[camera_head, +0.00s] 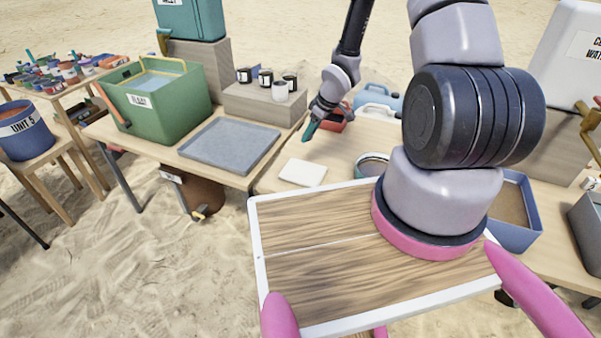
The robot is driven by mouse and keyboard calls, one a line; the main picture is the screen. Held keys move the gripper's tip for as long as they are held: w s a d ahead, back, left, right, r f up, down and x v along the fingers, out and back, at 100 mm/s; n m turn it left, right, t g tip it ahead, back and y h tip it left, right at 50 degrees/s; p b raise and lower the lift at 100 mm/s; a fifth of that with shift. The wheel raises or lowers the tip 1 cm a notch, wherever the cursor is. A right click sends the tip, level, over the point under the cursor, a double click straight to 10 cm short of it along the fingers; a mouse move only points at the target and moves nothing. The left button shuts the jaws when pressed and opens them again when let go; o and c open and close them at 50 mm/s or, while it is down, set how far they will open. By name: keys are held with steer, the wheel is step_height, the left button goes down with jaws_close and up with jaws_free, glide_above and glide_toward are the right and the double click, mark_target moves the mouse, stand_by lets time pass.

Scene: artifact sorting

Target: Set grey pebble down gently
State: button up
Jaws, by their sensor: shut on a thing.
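My gripper (318,121) is small and far off in the head view, pointing down over the table, in front of a red container (337,124). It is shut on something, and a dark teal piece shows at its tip. I cannot make out the grey pebble clearly; it is too small or hidden by the fingers. A white flat pad (302,173) lies on the table below the gripper, apart from it. The grey-blue tray (230,146) lies to the left of the gripper and looks empty.
A green tub (155,105) labelled like "FLOAT" stands left of the tray. A round dish (371,164) and blue bin (516,212) lie to the right. Bare tabletop (325,155) surrounds the pad.

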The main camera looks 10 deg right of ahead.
steer(key=a+f+n, duration=0.1)
steer(key=s+f+n, duration=0.1)
steer(key=f, duration=0.1)
steer(key=shift+a+g+y, duration=0.4)
glide_above(302, 171)
steer(key=d, duration=0.1)
steer(key=f, duration=0.5)
steer(key=shift+s+d+f, duration=0.1)
steer(key=shift+s+f, duration=0.05)
steer(key=shift+s, duration=0.25)
steer(key=shift+d+f, duration=0.1)
steer(key=shift+f, duration=2.15)
steer(key=shift+f, duration=0.1)
steer(key=o, duration=1.4)
steer(key=shift+c, duration=0.2)
steer(key=v, duration=1.2)
